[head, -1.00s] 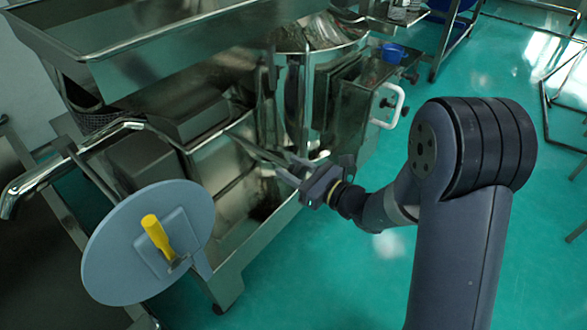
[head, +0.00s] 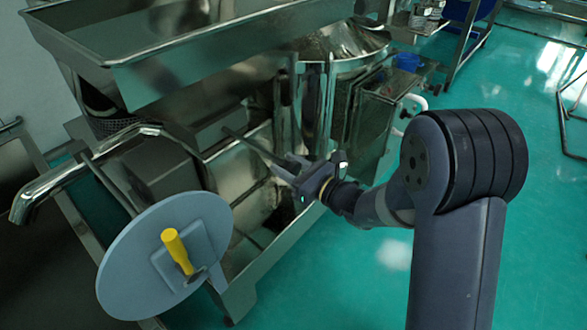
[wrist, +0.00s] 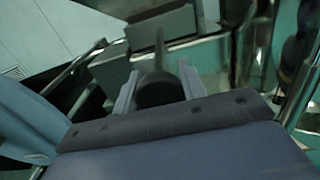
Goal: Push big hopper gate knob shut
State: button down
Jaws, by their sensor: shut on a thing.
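The big hopper gate knob (wrist: 158,90) is a dark rounded piece between my two fingers in the wrist view. A thin rod (head: 250,146) runs from it toward the steel machine, and it also shows in the wrist view (wrist: 160,50). My gripper (head: 283,170) is shut on the knob in front of the machine's open lower frame. In the head view the fingers mostly hide the knob. I cannot tell where the gate plate itself sits.
A grey-blue disc (head: 125,265) with a yellow handle (head: 176,248) stands at the lower left, beside a bent steel pipe (head: 45,190). A steel tray (head: 190,62) overhangs above. Green floor (head: 330,285) is clear at front and right.

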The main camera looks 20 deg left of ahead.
aim_at(297, 170)
jog(key=shift+a+r, duration=0.1)
jog(key=c, duration=0.9)
grip_release()
jog(key=shift+a, duration=0.1)
jog(key=shift+o, duration=0.2)
jog(key=p+v, duration=0.2)
jog(key=v, duration=0.8)
jog(key=shift+d, duration=0.35)
jog(key=shift+s+a, duration=0.1)
jog(key=b+x, duration=0.2)
jog(key=x, duration=0.8)
jog(key=shift+a+f, duration=0.2)
jog(key=shift+a, duration=0.15)
jog(key=v, duration=0.4)
jog(key=shift+w+d+r, duration=0.15)
jog(key=shift+w, duration=0.05)
jog(key=shift+p+v, duration=0.3)
jog(key=shift+v, duration=0.55)
